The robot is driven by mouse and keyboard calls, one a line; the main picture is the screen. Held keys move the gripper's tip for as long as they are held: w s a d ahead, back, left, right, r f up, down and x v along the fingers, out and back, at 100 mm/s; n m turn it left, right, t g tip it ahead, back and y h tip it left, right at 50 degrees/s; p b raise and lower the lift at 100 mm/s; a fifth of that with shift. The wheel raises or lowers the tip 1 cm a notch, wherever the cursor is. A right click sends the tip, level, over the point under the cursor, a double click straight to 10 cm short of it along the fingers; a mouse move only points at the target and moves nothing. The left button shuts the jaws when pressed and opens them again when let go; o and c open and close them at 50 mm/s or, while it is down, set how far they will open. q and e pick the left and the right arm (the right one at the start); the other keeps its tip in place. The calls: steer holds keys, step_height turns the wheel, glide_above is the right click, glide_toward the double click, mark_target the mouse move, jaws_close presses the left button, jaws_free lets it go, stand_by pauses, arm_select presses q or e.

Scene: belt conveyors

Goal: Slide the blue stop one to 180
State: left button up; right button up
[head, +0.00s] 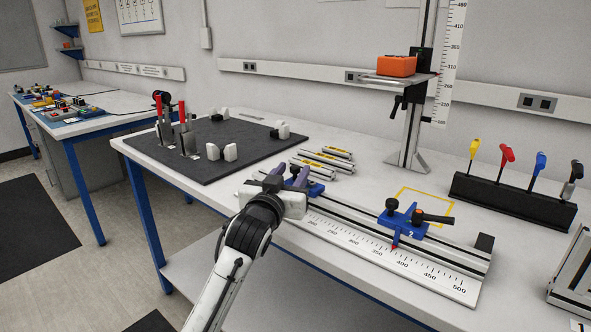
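A slotted rail with a white scale (440,281) runs along the front of the workbench; its visible numbers rise to 500 at the right. One blue stop (316,188) sits near the visible left part of the rail, largely hidden by my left gripper (288,178). The gripper's two fingers are at this stop, with a dark knob between or just behind them; whether they grip it is unclear. This stop's pointer and reading are hidden. A second blue stop (408,221) has a black knob, an orange-and-black lever and a red pointer a little below 400. My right gripper is out of view.
A dark board (190,160) with red-handled clamps and white blocks lies behind left. Several yellow-banded cylinders (325,162) lie behind the rail. A black rack (512,200) with colored levers stands at right. A vertical post (412,130) carries an orange block (397,66).

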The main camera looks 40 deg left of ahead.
arm_select(q)
steer(key=shift+x, duration=1.25)
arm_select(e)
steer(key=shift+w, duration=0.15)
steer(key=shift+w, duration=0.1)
